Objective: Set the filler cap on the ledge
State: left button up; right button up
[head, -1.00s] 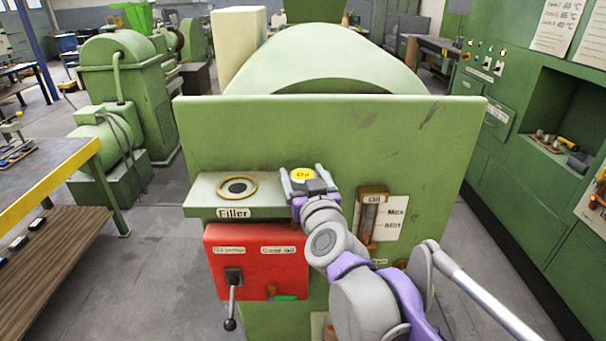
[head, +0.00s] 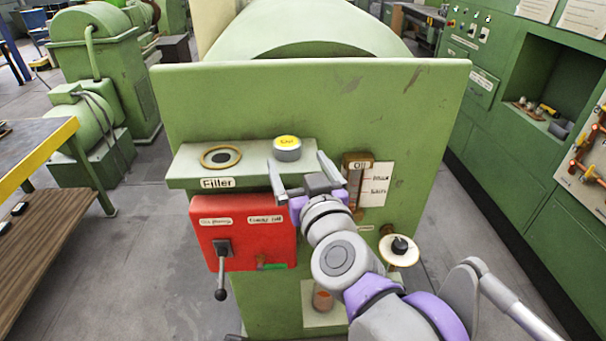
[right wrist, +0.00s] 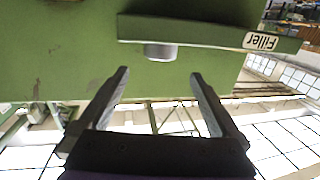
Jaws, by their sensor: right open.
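The filler cap (head: 287,150), a short grey cylinder with a yellow top, stands upright on the right end of the green ledge (head: 185,171). In the right wrist view, which is upside down, the cap (right wrist: 160,52) rests on the ledge (right wrist: 205,33). The brass-ringed filler opening (head: 221,157) is uncovered at the ledge's left part, above the "Filler" label. My right gripper (head: 296,159) is open and empty, in front of the cap and apart from it; its fingers (right wrist: 160,73) also show in the right wrist view. My left gripper is not in view.
A red box (head: 243,236) with a black-knobbed lever (head: 221,270) hangs below the ledge. An oil gauge (head: 356,182) is mounted right of the ledge. The tall green panel (head: 310,95) rises behind. A workbench (head: 40,150) stands at the left.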

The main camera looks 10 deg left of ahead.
jog(key=shift+v, duration=1.35)
jog(key=s+d+f+g+h, duration=0.1)
jog(key=s+d+f+g, duration=0.2)
jog(key=d+f, duration=0.5)
jog(key=s+d+f+g+h, duration=0.1)
jog(key=s+d+f+g, duration=0.2)
jog(key=f, duration=0.9)
jog(key=s+d+f+m+g+h, duration=0.4)
jog(key=s+d+f, duration=0.7)
jog(key=d+f, duration=0.3)
jog(key=shift+s+d+f+m+h, duration=0.25)
jog(key=shift+d+f+m+h, duration=0.1)
jog(key=shift+d+m+h, duration=0.5)
jog(key=shift+d, duration=0.15)
